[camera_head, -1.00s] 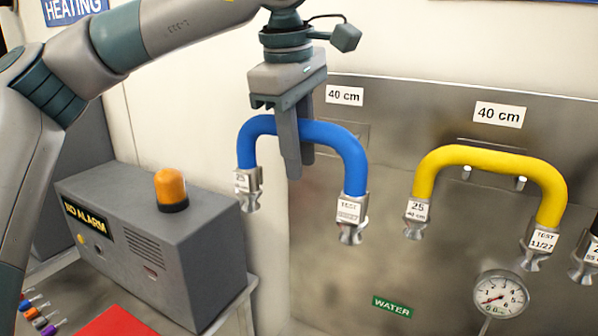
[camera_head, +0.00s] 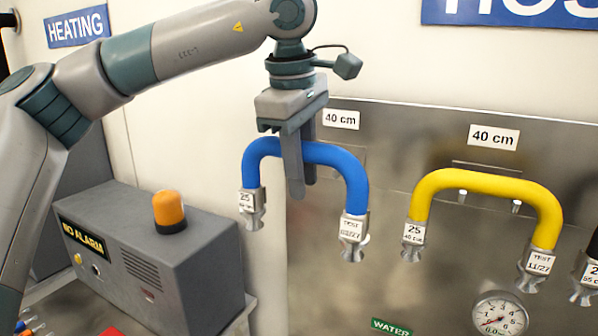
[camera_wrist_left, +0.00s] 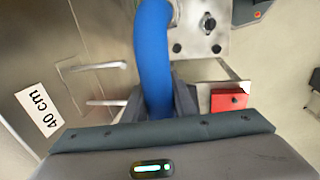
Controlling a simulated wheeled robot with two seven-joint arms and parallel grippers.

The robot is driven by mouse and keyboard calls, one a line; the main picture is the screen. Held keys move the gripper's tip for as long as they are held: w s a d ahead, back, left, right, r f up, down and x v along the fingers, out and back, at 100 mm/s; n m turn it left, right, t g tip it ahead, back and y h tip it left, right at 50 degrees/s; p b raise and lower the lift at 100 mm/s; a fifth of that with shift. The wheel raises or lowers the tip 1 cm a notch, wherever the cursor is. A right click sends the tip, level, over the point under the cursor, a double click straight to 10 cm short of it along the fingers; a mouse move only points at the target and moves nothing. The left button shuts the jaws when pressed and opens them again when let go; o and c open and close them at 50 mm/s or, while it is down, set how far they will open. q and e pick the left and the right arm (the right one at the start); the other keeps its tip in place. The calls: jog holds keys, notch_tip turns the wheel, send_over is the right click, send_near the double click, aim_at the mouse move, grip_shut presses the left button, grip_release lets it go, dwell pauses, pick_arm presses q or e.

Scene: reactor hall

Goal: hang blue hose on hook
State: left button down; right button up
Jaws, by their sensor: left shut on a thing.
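The blue hose (camera_head: 350,172) is an arch with metal couplings hanging down at both ends. My left gripper (camera_head: 299,180) is shut on it near the top of the arch, with the fingers pointing down. In the left wrist view the hose (camera_wrist_left: 152,45) runs between the gripper's fingers (camera_wrist_left: 158,102). There, two metal hook prongs (camera_wrist_left: 98,67) stick out of the wall panel near the hose, to its left and apart from it. In the head view, the hose and gripper hide these prongs below the left "40 cm" label (camera_head: 340,119). My right gripper is not in view.
A yellow hose (camera_head: 485,182) hangs on its own hook to the right; a black hose end (camera_head: 583,285) shows at the right edge. A pressure gauge (camera_head: 499,314) is below. A grey alarm box (camera_head: 165,262) with an orange lamp (camera_head: 169,210) stands at lower left.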

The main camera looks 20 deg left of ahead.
pick_arm(q)
jog(key=w+d+f+p, duration=0.1)
jog(key=w+p, duration=0.1)
jog(key=w, duration=0.3)
jog(key=w+d+f+p, duration=0.1)
jog(key=w+f+p, duration=0.1)
jog(key=w, duration=0.3)
jog(key=shift+w+f+p, duration=0.25)
jog(key=shift+w+p, duration=0.05)
jog(key=shift+w, duration=0.1)
dwell(1.1)
jog(key=shift+f, duration=0.1)
dwell(0.6)
jog(key=c, duration=1.4)
grip_release()
